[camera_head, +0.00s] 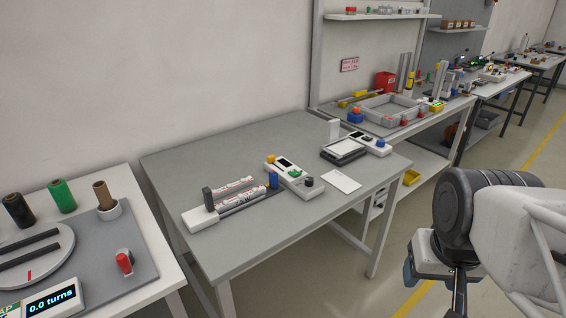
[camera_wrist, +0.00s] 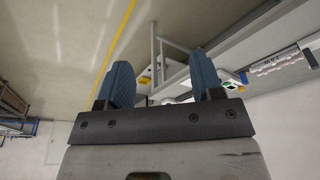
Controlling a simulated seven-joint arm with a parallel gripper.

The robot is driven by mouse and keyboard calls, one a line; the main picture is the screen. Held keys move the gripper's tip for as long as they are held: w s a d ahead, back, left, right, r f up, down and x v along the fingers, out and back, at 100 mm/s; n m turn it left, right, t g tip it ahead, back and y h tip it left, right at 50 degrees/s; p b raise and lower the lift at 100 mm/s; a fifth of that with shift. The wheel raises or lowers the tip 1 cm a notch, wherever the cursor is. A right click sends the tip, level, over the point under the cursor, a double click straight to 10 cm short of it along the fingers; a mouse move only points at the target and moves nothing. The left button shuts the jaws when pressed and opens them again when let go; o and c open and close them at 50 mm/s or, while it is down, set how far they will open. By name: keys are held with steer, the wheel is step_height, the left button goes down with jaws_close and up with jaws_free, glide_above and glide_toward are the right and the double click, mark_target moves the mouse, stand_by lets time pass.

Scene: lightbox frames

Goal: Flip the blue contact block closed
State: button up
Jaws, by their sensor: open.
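The blue contact block (camera_head: 273,180) stands upright at the right end of a white and grey holder (camera_head: 201,218) on the grey table. White cylinders with red print (camera_head: 232,189) lie in the holder. A dark upright block (camera_head: 208,198) stands at its left end. In the wrist view a small blue patch (camera_wrist: 243,77) beside the white cylinders appears to be the contact block. My gripper (camera_wrist: 160,58) is open and empty, with blue fingers apart. In the head view my gripper (camera_head: 432,285) is beyond the table's right edge, well away from the block.
A white card (camera_head: 341,181) and a lightbox-like unit (camera_head: 343,149) are farther right. A side table (camera_head: 147,250) with spools is at left. The table's front right is clear.

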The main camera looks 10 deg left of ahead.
steer(key=shift+w+r, duration=0.15)
steer(key=shift+w, duration=0.1)
steer(key=c, duration=0.7)
steer(key=shift+w+a+r, duration=0.2)
steer(key=shift+w, duration=0.35)
jaws_close()
steer(key=w+a+r+n+g+y, duration=0.1)
steer(key=w+a+n+y, duration=0.3)
steer(key=w, duration=1.2)
steer(key=w+a+r+n+g, duration=0.1)
steer(key=w+a, duration=0.5)
steer(key=w, duration=0.9)
steer(key=w+a+f+n+y, duration=0.1)
steer(key=w+a+f, duration=0.3)
steer(key=w, duration=0.5)
steer(key=w+a+f+n+g+y, duration=0.1)
steer(key=w+a+f, duration=0.3)
steer(key=w, duration=0.6)
steer(key=w+a+f+n+y, duration=0.1)
steer(key=w+a+f+n, duration=0.2)
steer(key=w+f, duration=0.4)
steer(key=w+a, duration=0.1)
steer(key=w, duration=0.1)
steer(key=shift+w+a+f+y, duration=0.15)
steer(key=shift+w+a+y, duration=0.15)
steer(key=shift+w, duration=0.1)
